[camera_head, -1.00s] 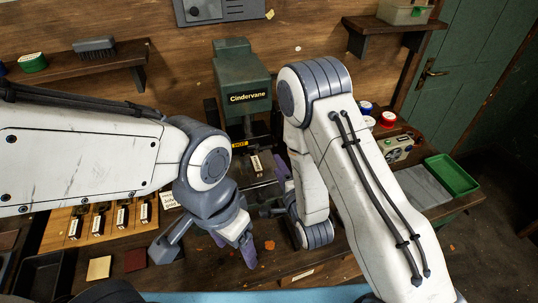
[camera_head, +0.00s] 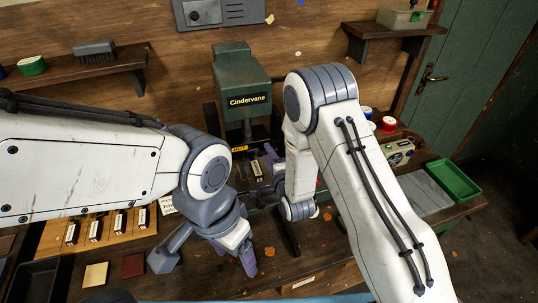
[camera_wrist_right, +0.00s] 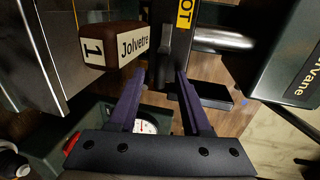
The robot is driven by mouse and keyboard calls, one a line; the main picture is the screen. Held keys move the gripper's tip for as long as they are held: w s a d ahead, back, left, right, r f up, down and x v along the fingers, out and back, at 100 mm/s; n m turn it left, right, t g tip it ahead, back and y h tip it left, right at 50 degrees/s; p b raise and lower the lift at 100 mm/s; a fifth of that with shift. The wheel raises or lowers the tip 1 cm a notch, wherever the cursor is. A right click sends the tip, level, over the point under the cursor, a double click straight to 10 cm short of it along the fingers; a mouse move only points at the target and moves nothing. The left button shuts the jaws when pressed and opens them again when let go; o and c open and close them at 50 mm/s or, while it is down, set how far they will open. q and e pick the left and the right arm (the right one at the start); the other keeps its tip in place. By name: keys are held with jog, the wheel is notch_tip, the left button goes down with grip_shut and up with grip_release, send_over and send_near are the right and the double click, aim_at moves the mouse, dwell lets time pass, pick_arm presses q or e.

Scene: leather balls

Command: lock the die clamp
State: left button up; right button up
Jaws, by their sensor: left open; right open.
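The green press (camera_head: 240,82) marked Cindervane stands at the back of the bench. A brown handled block (camera_wrist_right: 112,45) labelled Jolvetre sits at its bed in the right wrist view; it also shows small in the head view (camera_head: 257,169). A dark upright lever-like part (camera_wrist_right: 166,74), perhaps the die clamp's, stands beside the block. My right gripper (camera_wrist_right: 160,76) is open, its purple fingers on either side of that part; contact cannot be told. In the head view its arm hides part of the press bed. My left gripper (camera_head: 234,250) is open and empty over the front of the bench.
A yellow HOT label (camera_wrist_right: 185,14) marks the press near my right fingers. A white dial (camera_wrist_right: 146,127) shows below them. A wooden rack (camera_head: 95,229) of several labelled blocks lies at left. A green tray (camera_head: 453,180) is at right. Leather squares (camera_head: 95,274) lie in front.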

grip_shut()
jog(key=n+b, duration=0.3)
jog(key=b, duration=0.1)
jog(key=a+r+n+t+h+b, duration=0.1)
jog(key=n+b, duration=0.2)
jog(key=b, duration=0.1)
jog(key=n+h+b, duration=0.1)
jog(key=n+b, duration=0.2)
jog(key=shift+s+a+r+n+t+b, duration=0.25)
jog(key=shift+a+r+n+t+b, duration=0.05)
jog(key=shift+a+r+n+b, duration=0.1)
jog(key=n+b, duration=0.2)
jog(key=n, duration=0.1)
jog(key=shift+s+a+t+h+b, duration=0.1)
jog(key=shift+a+t+h+b, duration=0.2)
jog(key=shift+a+h+b, duration=0.1)
jog(key=shift+s+a+r+n+t+b, duration=0.15)
jog(key=shift+n+b, duration=0.3)
jog(key=shift+n, duration=0.25)
jog(key=shift+w+a+r+n+t+b, duration=0.15)
jog(key=shift+n+b, duration=0.3)
jog(key=shift+n, duration=0.25)
jog(key=shift+s, duration=0.1)
